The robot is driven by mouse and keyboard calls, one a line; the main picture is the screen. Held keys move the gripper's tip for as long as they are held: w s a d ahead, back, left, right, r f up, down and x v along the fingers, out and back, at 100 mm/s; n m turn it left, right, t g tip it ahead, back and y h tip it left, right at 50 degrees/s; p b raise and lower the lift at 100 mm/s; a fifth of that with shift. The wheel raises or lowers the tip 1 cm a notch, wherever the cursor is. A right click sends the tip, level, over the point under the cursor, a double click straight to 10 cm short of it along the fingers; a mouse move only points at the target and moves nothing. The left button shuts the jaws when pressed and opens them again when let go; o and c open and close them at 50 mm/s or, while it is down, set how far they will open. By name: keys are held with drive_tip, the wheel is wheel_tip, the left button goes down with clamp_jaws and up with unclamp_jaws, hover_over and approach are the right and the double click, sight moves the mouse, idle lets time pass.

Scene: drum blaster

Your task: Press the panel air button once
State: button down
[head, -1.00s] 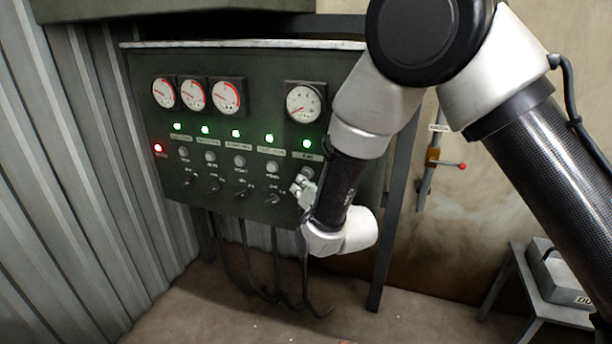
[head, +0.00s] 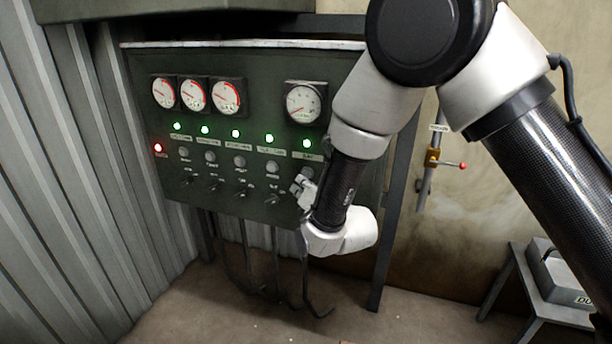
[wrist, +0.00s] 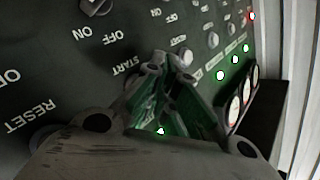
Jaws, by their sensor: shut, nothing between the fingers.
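The dark green control panel (head: 215,165) stands against the corrugated wall. Along it runs a row of round buttons under green lamps. The rightmost button (head: 307,172), under the rightmost green lamp (head: 306,143) and a small hard-to-read label, looks like the air button. My gripper (head: 300,187) is shut and empty, close to the panel face just below and left of that button. I cannot tell whether it touches the panel. In the wrist view, my gripper (wrist: 170,80) is in front of the panel, with green light on its fingers, and hides part of the panel around the button.
A row of switches (head: 214,187) runs below the buttons, near my gripper. Gauges (head: 304,102) sit above the lamps. A red lamp (head: 158,147) is lit at the left.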

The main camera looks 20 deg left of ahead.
drive_tip(key=shift+w, duration=0.4)
drive_tip(key=shift+w+d, duration=0.1)
drive_tip(key=shift+w, duration=0.35)
idle(0.8)
drive_tip(key=shift+s, duration=0.85)
drive_tip(key=shift+s, duration=0.15)
drive_tip(key=shift+s+a, duration=0.15)
drive_tip(key=shift+s, duration=1.05)
drive_tip(key=shift+s+a, duration=0.1)
drive_tip(key=shift+s, duration=1.05)
